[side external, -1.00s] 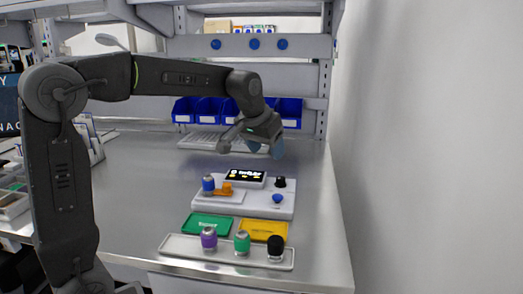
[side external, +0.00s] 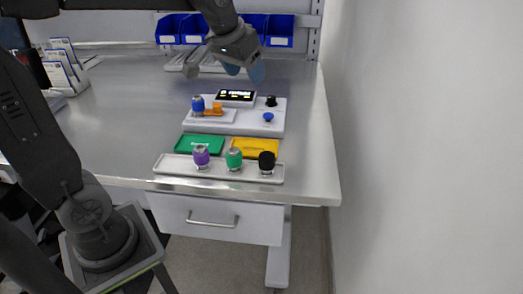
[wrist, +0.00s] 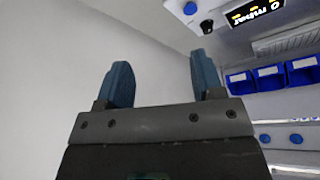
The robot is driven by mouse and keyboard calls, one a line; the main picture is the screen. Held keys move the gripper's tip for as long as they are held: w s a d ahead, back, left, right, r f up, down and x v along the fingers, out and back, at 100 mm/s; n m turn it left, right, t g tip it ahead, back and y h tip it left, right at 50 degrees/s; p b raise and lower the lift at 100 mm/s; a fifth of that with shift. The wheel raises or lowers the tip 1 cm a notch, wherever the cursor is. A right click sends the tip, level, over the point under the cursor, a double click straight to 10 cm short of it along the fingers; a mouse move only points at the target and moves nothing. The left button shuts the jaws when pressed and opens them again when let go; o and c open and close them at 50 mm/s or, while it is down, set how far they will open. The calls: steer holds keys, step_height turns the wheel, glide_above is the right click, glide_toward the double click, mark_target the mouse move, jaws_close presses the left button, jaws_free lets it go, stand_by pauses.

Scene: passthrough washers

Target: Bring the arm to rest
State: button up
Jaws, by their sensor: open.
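My gripper (side external: 245,70) hangs over the back part of the bench, above and behind the white device (side external: 270,130) in the side view. Its two blue fingers are apart with nothing between them. In the wrist view my gripper (wrist: 162,75) also shows open and empty. My forearm runs in from the upper left of the side view, and its upper part is cut off by the frame's top edge.
The device carries a lit display (side external: 236,97), a black knob (side external: 271,101) and a blue button (side external: 268,117). A green tray (side external: 200,145), a yellow tray (side external: 254,147) and a pale tray (side external: 218,177) with purple, green and black-topped pieces lie in front. Blue bins (side external: 280,30) stand behind.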

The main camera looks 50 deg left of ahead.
steer(key=s+d+f+m, duration=0.1)
steer(key=s+d+f, duration=0.2)
steer(key=s, duration=0.6)
steer(key=s+d+f+m+h, duration=0.1)
steer(key=s+d+f, duration=0.2)
steer(key=s, duration=0.5)
steer(key=shift+s+d+t, duration=0.3)
steer(key=shift+s+d, duration=0.1)
